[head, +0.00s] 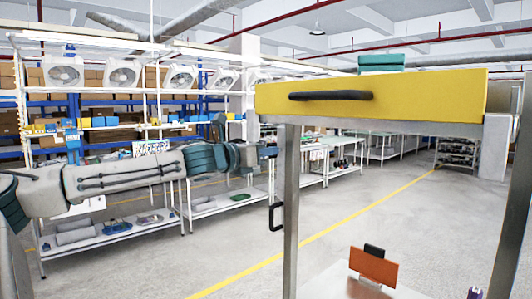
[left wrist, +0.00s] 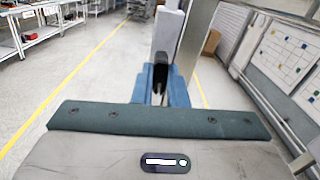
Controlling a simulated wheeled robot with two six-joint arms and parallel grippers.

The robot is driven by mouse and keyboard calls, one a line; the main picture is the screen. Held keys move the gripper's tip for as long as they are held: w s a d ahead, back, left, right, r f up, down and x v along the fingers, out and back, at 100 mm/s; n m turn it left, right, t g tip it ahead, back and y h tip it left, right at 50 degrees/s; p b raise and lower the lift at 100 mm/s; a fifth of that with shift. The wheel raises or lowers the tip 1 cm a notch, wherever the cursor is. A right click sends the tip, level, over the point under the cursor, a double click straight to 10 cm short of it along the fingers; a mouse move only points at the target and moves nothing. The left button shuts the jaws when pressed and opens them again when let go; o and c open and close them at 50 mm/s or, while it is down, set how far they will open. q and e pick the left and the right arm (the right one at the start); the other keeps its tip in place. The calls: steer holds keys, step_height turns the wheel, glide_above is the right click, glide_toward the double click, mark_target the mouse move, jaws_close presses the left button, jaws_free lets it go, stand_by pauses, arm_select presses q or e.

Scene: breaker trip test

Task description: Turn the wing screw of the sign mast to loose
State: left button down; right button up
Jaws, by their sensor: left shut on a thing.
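My left arm comes in from the left in the head view, and its gripper (head: 268,152) is at the left steel post (head: 291,215), just below the yellow panel (head: 370,97). In the left wrist view the blue fingers (left wrist: 158,88) are closed around a small dark part, which I take to be the wing screw (left wrist: 157,66). The fingers hide most of it, and I cannot tell its turn angle. A pale upright block (left wrist: 168,30) stands just beyond the fingertips, beside a grey post (left wrist: 193,45). My right gripper is out of view.
The yellow panel has a black handle (head: 330,95). A black bracket (head: 276,217) sticks out from the left post. Below is an orange plate (head: 373,267) with a black clip. White shelving (head: 110,225) stands at the left. The floor behind is open.

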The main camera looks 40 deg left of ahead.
arm_select(q)
steer(key=shift+n+p, duration=0.75)
steer(key=shift+n, duration=16.45)
